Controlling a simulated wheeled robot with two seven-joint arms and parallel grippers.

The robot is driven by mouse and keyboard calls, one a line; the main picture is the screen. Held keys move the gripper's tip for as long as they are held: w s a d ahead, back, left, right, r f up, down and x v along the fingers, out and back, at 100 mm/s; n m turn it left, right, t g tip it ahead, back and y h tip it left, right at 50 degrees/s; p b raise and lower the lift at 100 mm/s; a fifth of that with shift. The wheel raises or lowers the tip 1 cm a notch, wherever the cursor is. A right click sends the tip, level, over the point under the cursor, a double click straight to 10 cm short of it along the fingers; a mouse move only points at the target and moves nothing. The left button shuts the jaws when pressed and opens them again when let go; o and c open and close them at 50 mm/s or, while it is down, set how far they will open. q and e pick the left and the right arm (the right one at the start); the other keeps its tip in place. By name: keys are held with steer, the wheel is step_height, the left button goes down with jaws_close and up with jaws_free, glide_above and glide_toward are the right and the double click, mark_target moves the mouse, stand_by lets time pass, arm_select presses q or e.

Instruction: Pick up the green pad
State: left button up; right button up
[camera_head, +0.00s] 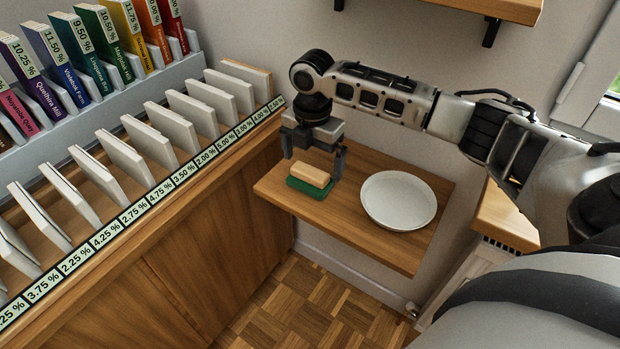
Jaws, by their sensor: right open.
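The green pad (308,189) lies on a small wooden wall shelf (375,237), below a tan block (310,175). The tan part rests on top of the green part, and I cannot tell whether the two are joined. My right gripper (314,168) points down over the pad, its fingers apart, one to the left and one to the right of it. I cannot tell whether the fingers touch it. My left gripper is not in view.
A white round plate (398,201) sits on the shelf right of the pad. At left stands a wooden cabinet (199,263) with upright white slabs and percent labels, with coloured books (63,62) behind. Another shelf (490,8) hangs above. Parquet floor is clear below.

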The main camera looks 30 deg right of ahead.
mark_target(310, 170)
steer(key=f, duration=0.4)
steer(key=shift+s+a+f, duration=0.1)
steer(key=shift+a+f, duration=0.1)
steer(key=shift+a, duration=0.05)
steer(key=c, duration=0.8)
steer(key=shift+r, duration=0.55)
step_height(310, 170, up, 2)
steer(key=shift+r, duration=0.25)
steer(key=s+a+r, duration=0.1)
steer(key=s+r, duration=0.2)
steer(key=s, duration=0.1)
steer(key=s+a+r+p, duration=0.1)
steer(key=s+a+r, duration=0.1)
steer(key=s+r, duration=0.1)
steer(key=s+a+r, duration=0.1)
steer(key=s+r, duration=0.2)
steer(key=s, duration=0.3)
steer(key=shift+s+a+r+p, duration=0.1)
steer(key=shift+a+r+p, duration=0.15)
steer(key=shift+a+p, duration=0.05)
